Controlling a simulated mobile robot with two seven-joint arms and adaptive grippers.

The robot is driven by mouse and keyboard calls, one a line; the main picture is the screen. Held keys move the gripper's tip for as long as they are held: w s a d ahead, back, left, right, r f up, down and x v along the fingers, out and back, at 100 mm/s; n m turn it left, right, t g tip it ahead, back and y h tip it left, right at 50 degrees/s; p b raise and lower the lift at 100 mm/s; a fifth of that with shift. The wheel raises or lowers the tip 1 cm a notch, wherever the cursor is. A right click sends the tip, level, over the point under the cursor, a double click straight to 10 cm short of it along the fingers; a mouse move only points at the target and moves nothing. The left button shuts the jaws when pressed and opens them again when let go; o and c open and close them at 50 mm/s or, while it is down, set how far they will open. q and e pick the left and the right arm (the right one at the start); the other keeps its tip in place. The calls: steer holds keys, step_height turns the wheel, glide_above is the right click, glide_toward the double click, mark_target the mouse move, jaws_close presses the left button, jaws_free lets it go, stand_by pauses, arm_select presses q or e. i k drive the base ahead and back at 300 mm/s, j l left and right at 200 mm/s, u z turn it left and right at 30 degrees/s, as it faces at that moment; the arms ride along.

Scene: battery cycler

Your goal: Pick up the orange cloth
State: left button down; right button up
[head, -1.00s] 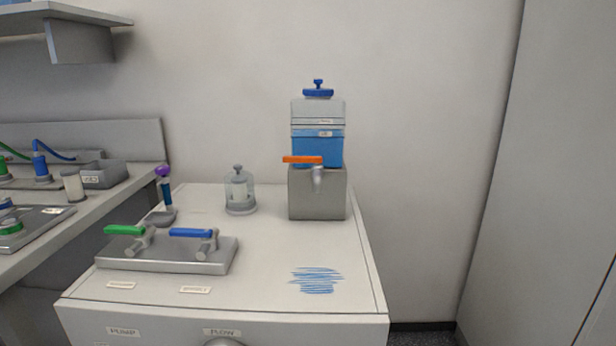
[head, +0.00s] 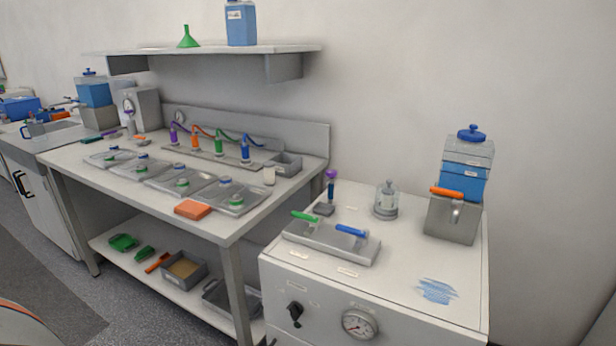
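The orange cloth (head: 193,209) looks like a small, flat, folded orange block. It lies on the front edge area of the grey workbench (head: 226,229), towards its right end, just in front of a metal tray with a green-and-blue fitting. Nothing covers it. Neither of my grippers shows in the head view.
Metal trays (head: 183,180) fill the bench behind and left of the cloth. A white cabinet (head: 411,309) with valves, a tank (head: 466,165) and a blue smear (head: 437,291) stands to the right. A shelf (head: 220,48) hangs above the bench. Open floor (head: 50,225) lies at the left.

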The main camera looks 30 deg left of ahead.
mark_target(194, 210)
steer(key=u, duration=1.6)
steer(key=z, duration=1.15)
steer(key=j+z, duration=0.1)
steer(key=z, duration=0.25)
steer(key=j+z, duration=0.15)
steer(key=z, duration=0.2)
steer(key=j+z, duration=0.3)
steer(key=j, duration=0.2)
steer(key=k+j+z, duration=0.25)
steer(key=j, duration=0.2)
steer(key=k+j+z, duration=0.1)
steer(key=j, duration=0.4)
steer(key=k+j+z, duration=0.15)
steer(key=j, duration=0.3)
steer(key=i+j, duration=0.05)
